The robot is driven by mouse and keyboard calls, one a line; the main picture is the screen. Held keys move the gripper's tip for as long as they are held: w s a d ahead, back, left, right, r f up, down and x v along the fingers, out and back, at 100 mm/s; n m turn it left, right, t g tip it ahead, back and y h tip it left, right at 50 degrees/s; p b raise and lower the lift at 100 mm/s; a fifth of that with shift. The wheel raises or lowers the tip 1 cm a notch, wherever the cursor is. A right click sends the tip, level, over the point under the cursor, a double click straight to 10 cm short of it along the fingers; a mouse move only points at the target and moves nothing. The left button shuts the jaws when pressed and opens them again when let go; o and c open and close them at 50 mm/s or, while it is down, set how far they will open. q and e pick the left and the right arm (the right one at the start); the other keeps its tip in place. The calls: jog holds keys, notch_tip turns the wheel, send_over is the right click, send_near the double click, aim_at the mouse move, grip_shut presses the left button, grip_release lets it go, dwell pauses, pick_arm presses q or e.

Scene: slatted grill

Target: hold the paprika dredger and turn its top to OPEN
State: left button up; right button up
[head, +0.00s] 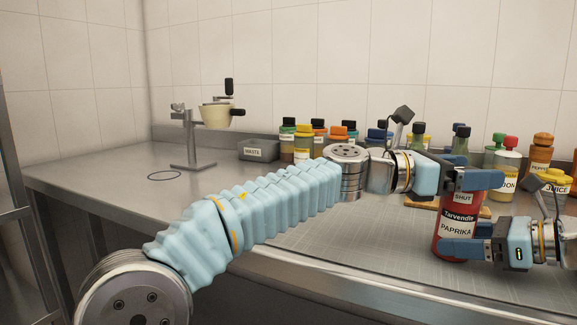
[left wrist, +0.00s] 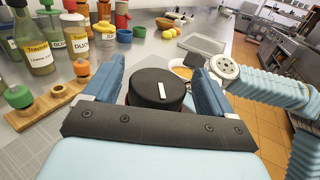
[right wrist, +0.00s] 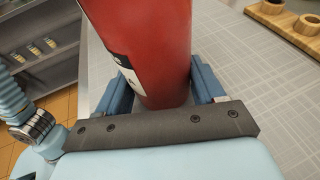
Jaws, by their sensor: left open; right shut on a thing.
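The paprika dredger (head: 457,222) is a red can with a dark top and a label reading Tarvendle PAPRIKA. It stands upright near the counter's front edge. The word SHUT shows above the label. In the left wrist view its round black top (left wrist: 150,80) bears a white bar mark. My left gripper (head: 472,181) is open at the top, one blue finger on either side of it. My right gripper (head: 462,248) is shut on the lower body of the dredger. The right wrist view shows the red body (right wrist: 150,45) between its fingers.
Several bottles and jars stand behind the dredger, some on a wooden rack (left wrist: 52,108). A grey WASTE bin (head: 258,149) and a metal stand with a cream cup (head: 215,116) are further left. The counter's left part is mostly clear.

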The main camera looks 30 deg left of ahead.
pick_arm(q)
jog(key=n+t+y, duration=0.1)
jog(key=t, duration=0.1)
jog(key=n+t+y, duration=0.1)
jog(key=n+t, duration=0.1)
jog(key=shift+s+d+y, duration=0.15)
jog(key=shift+y, duration=0.25)
jog(key=v, duration=1.2)
jog(key=w+a+f+n+t+y, duration=0.1)
jog(key=w+a+n+y, duration=0.1)
jog(key=a+n, duration=0.2)
jog(key=w+a+n+t+y, duration=0.2)
jog(key=w+a+n+y, duration=0.1)
jog(key=a, duration=0.8)
jog(key=w+a+f+n+t+y, duration=0.1)
jog(key=w+a+n+t+y, duration=0.1)
jog(key=a+n, duration=0.3)
jog(key=a+y, duration=0.1)
jog(key=a, duration=0.2)
jog(key=shift+w+a+f, duration=0.2)
jog(key=shift+f, duration=0.15)
jog(key=shift+d, duration=0.1)
